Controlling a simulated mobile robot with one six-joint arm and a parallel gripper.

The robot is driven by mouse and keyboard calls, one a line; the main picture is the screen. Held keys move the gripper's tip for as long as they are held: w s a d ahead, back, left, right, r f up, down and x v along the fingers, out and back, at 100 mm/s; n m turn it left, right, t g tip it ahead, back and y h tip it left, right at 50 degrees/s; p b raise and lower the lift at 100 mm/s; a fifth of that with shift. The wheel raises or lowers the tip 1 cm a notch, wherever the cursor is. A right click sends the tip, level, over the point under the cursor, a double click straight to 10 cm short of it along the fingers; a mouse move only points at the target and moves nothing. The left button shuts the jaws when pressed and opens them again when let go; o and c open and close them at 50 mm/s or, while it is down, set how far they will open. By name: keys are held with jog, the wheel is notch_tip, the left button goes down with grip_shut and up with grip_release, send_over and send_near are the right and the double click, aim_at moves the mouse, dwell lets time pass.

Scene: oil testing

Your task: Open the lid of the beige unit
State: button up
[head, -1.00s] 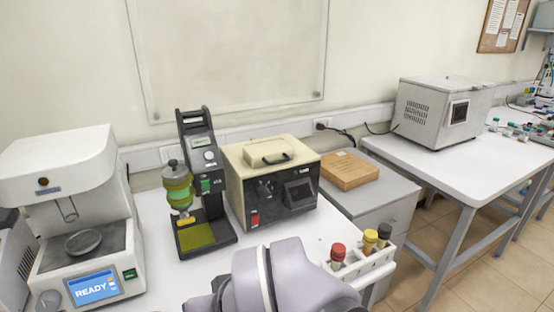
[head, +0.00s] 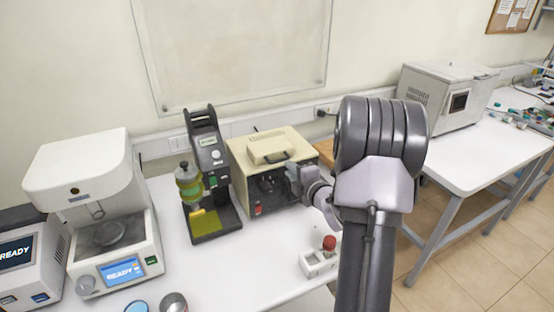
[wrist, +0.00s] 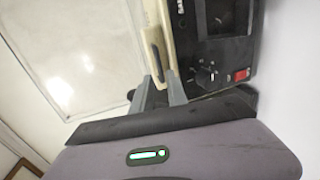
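The beige unit (head: 243,150) stands on the white table against the wall, with a dark front panel. Its beige lid (head: 266,147) is on top and looks closed, with a dark handle on the front edge. My gripper (head: 290,172) is at the right part of the unit's front, by the lid's front edge. In the wrist view, the two grey fingers of my gripper (wrist: 159,84) are apart. The lid's dark handle (wrist: 157,62) lies just beyond the gap between them. Contact cannot be told.
A black stand with a green flask (head: 190,185) is close to the unit's left. A white rack (head: 318,263) with a red-capped tube is in front, by my arm. A white tester (head: 90,190) stands further left. Bare tabletop lies in front of the unit.

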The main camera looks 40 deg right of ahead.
aim_at(279, 160)
jog(key=x, duration=0.8)
jog(key=shift+w, duration=0.25)
grip_shut()
jog(key=shift+f, duration=0.1)
dwell(0.9)
